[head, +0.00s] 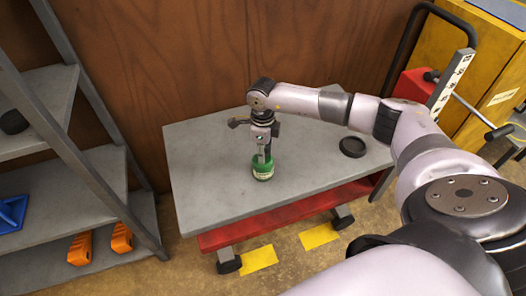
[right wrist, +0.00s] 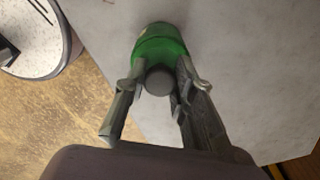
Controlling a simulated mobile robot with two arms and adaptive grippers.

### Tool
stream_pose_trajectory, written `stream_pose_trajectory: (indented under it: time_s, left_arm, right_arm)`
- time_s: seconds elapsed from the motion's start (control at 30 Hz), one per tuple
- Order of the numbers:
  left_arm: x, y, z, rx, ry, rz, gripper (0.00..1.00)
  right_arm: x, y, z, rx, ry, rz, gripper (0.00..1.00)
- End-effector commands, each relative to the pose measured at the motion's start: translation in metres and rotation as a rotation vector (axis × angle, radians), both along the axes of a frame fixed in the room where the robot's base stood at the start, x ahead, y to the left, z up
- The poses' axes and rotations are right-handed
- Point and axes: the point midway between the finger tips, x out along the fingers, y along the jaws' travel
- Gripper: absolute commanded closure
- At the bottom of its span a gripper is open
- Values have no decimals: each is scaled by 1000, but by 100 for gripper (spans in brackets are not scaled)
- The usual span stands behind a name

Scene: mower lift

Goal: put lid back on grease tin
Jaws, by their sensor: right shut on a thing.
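A green tin (head: 263,172) with a pale label band stands on the grey top of a cart. My right gripper (head: 262,156) comes down on it from above and is shut on its upper part. In the right wrist view the fingers (right wrist: 159,70) lie on either side of the green tin (right wrist: 160,42), and a dark grey round face shows between them. A flat black round lid (head: 353,147) lies on the cart top to the right of the tin, apart from it. My left gripper is not in view.
The grey cart top (head: 205,165) is otherwise clear, above a red lower frame (head: 290,208). Grey shelving (head: 65,190) with orange items (head: 122,238) and a blue bin (head: 12,213) stands left. A wooden wall is behind; a yellow cabinet (head: 450,50) stands right.

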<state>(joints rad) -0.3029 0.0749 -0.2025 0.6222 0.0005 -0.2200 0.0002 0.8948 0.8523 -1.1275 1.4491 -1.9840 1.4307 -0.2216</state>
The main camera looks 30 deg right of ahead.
Motion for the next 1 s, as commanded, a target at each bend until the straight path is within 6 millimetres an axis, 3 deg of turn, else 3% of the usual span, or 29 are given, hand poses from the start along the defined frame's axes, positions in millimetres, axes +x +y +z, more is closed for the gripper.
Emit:
stream_pose_trajectory:
  time_s: [0.23,0.27,0.3,0.6,0.8,1.0]
  left_arm:
    - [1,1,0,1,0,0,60]
    - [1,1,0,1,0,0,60]
    - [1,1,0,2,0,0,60]
    - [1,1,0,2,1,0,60]
    - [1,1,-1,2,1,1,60]
    - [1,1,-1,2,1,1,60]
  right_arm:
    - [0,0,0,0,0,0,99]
    - [0,0,0,0,0,0,75]
    - [0,0,0,0,0,0,72]
    - [0,0,0,0,0,0,52]
    - [0,0,0,0,0,0,52]
    - [0,0,0,0,0,0,40]
